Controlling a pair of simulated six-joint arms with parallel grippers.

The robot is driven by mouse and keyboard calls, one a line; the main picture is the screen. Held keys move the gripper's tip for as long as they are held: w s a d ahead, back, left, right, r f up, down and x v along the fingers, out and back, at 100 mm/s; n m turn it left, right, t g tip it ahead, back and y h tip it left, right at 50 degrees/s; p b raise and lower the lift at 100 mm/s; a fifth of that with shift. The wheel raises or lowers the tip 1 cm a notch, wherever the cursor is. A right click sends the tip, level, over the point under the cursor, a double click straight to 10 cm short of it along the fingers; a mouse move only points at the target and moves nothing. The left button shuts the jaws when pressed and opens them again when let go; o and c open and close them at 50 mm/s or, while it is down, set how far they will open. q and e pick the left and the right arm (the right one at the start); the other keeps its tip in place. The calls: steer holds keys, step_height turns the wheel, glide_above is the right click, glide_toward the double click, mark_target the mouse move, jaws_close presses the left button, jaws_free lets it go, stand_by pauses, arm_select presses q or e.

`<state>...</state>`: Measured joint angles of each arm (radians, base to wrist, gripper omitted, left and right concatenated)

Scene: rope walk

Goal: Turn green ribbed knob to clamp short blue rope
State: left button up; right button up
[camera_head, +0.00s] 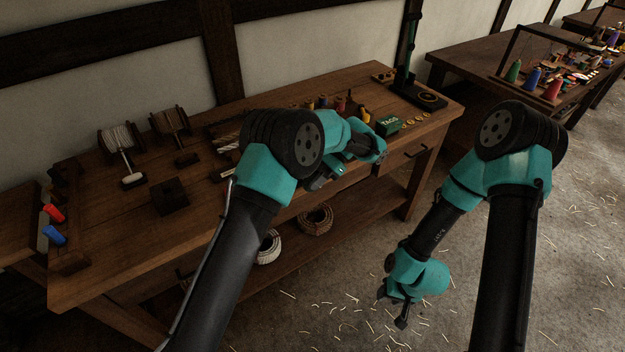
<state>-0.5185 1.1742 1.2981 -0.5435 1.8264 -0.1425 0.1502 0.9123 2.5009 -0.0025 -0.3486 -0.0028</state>
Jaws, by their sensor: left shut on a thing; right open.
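My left gripper (318,182) is low over the front edge of the wooden workbench (115,237), right of its middle. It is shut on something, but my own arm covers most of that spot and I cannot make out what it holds. I cannot pick out the green ribbed knob or the short blue rope; they may be behind my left arm. My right gripper (395,312) is open and empty, hanging low over the floor in front of the bench, apart from everything.
Two rope reels (122,140) stand at the back left of the bench. A dark block (170,196) sits nearer the front. Rope coils (314,220) lie on the lower shelf.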

arm_select(q)
steer(key=shift+y, duration=0.3)
steer(key=o, duration=0.9)
